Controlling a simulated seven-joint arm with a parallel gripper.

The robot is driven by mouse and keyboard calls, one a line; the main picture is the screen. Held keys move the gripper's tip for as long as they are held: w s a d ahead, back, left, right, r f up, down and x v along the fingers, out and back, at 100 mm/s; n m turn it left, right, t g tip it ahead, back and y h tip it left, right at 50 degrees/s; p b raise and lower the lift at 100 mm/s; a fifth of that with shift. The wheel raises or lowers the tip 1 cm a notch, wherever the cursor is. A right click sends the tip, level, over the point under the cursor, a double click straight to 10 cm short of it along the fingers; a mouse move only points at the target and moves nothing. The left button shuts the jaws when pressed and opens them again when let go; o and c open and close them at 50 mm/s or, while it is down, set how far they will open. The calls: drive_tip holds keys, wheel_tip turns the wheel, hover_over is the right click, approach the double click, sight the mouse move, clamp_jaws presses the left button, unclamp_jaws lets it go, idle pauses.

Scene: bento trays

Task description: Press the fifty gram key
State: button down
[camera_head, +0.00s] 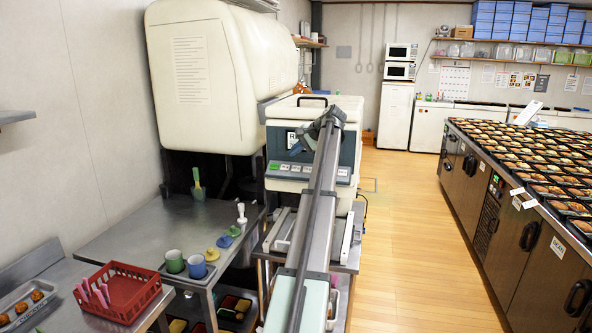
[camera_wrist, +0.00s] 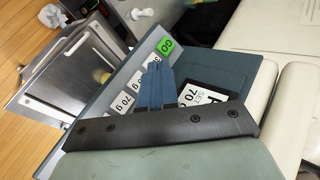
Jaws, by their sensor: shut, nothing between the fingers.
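A white machine (camera_head: 296,112) with a dark front stands in the middle of the head view. Its key strip (camera_head: 291,170) has white keys and a green key (camera_head: 343,172); my arm covers part of it. In the wrist view the strip appears slanted, with a green GO key (camera_wrist: 164,46) at the upper end and a key reading 70 g (camera_wrist: 124,79). No fifty gram label is legible.
A steel platform (camera_wrist: 78,72) lies beyond the strip. A counter (camera_head: 520,215) with many bento trays stands right, beyond open floor (camera_head: 405,230).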

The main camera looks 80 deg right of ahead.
drive_tip(key=shift+d+f, duration=0.5)
drive_tip(key=shift+f, duration=0.35)
drive_tip(key=shift+d+f, duration=0.45)
drive_tip(key=shift+f, duration=0.4)
drive_tip(key=shift+d+f, duration=0.5)
drive_tip(key=shift+f, duration=0.35)
drive_tip(key=shift+d+f, duration=0.25)
drive_tip(key=shift+f, duration=0.15)
drive_tip(key=shift+d+f, duration=0.2)
drive_tip(key=shift+f, duration=0.15)
idle(0.9)
drive_tip(key=shift+a+r, duration=0.1)
drive_tip(key=shift+r, duration=0.05)
idle(0.3)
drive_tip(key=shift+a+r, duration=0.35)
drive_tip(key=shift+r, duration=0.25)
drive_tip(key=shift+r, duration=0.1)
drive_tip(key=r, duration=0.1)
drive_tip(key=a+r, duration=0.2)
drive_tip(key=r, duration=0.1)
drive_tip(key=shift+a, duration=0.25)
